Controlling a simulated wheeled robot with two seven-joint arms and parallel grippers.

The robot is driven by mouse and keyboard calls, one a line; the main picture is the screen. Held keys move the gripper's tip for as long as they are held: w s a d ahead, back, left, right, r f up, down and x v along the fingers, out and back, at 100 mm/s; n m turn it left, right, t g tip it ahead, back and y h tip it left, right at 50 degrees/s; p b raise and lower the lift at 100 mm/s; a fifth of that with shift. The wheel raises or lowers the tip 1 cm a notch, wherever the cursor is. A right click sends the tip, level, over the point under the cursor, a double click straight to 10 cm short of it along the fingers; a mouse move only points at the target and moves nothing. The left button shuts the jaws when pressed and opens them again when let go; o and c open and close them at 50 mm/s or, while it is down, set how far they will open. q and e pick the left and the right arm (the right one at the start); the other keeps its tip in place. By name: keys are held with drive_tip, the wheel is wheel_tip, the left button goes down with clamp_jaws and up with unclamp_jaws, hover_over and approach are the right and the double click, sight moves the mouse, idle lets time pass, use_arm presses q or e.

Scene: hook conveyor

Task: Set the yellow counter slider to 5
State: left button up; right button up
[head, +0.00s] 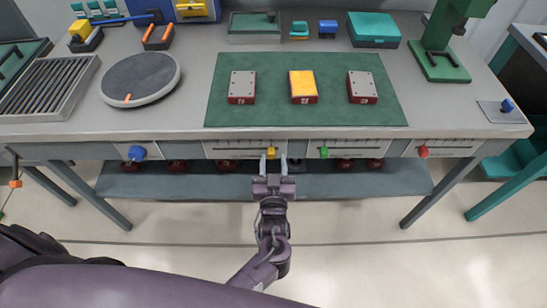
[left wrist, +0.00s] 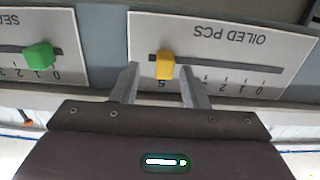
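The yellow counter slider (head: 271,152) sits at the right end of its slot on the white scale panel (head: 226,150) along the bench's front edge. In the left wrist view, which is upside down, the yellow slider (left wrist: 165,65) is at the slot's left end, above a digit that looks like 5. The label (left wrist: 232,34) there reads OILED PCS, with 0 at the far end. My left gripper (head: 273,163) is open just in front of the slider; its fingers stand apart on either side of it, with visible gaps. My right gripper is not in view.
A green slider (head: 324,152) and a red slider (head: 423,151) are on panels to the right; a blue knob (head: 136,153) is to the left. A green mat (head: 330,82) with three blocks lies on the bench. A shelf (head: 345,185) runs below.

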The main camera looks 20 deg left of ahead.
use_arm(q)
drive_tip(key=v, duration=0.6)
drive_tip(key=shift+b, duration=0.3)
drive_tip(key=shift+d, duration=0.1)
drive_tip(key=s+a+f+m+g+h, duration=0.15)
drive_tip(key=s+f+g, duration=0.3)
drive_tip(key=f, duration=0.85)
drive_tip(key=s+a+f+m+g+h, duration=0.1)
drive_tip(key=s+f+m+g+h, duration=0.35)
drive_tip(key=f, duration=0.95)
drive_tip(key=s+a+f+g, duration=0.2)
drive_tip(key=s+f, duration=0.3)
drive_tip(key=s, duration=0.3)
drive_tip(key=s+a+f+g, duration=0.3)
drive_tip(key=s+a+f, duration=0.1)
drive_tip(key=s, duration=0.5)
drive_tip(key=s+a+f+g+y, duration=0.1)
drive_tip(key=s+a+f+g, duration=0.1)
drive_tip(key=s+f, duration=0.3)
drive_tip(key=s+a, duration=0.1)
drive_tip(key=s, duration=0.3)
drive_tip(key=shift+a+f, duration=0.25)
drive_tip(key=shift+f, duration=0.1)
